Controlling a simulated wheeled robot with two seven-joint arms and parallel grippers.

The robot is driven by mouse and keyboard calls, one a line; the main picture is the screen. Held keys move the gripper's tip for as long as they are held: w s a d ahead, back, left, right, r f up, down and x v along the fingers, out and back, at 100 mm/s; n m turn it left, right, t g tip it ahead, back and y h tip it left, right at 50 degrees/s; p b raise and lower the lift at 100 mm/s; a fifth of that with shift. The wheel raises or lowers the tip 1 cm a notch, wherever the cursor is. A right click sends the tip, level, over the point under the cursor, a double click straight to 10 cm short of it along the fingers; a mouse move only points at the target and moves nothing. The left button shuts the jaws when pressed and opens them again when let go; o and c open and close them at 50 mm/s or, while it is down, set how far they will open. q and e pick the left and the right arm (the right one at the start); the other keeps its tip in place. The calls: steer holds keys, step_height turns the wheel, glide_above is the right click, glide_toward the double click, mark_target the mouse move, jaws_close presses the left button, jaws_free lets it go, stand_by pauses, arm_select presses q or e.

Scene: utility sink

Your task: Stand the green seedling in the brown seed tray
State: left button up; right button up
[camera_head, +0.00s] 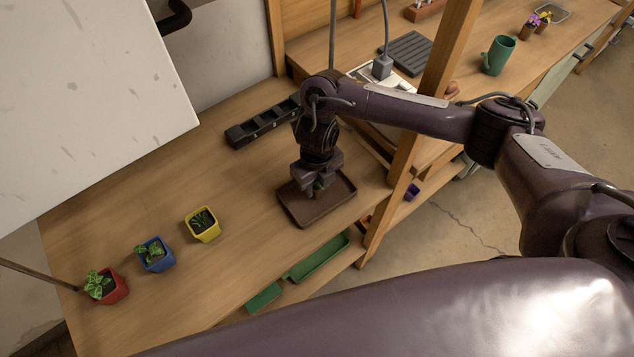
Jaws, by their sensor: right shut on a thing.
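The brown seed tray (340,203) lies on the wooden bench, near its right end. My right gripper (317,185) points down over the tray and is shut on the green seedling (318,188). Only a small bit of the seedling shows between the fingers; the rest is hidden by the gripper. I cannot tell whether the seedling touches the tray floor. My left gripper is not in view.
A yellow pot (203,225), a blue pot (155,256) and a red pot (106,287) with plants stand left of the tray. A black compartment tray (255,129) lies behind. A wooden post (389,200) rises close to the right. Green trays (320,259) sit below.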

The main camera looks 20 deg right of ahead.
mark_target(317, 184)
steer(key=o, duration=0.5)
steer(key=shift+f, duration=0.15)
steer(key=o, duration=0.5)
steer(key=shift+r, duration=0.25)
step_height(317, 184, up, 12)
steer(key=p, duration=0.3)
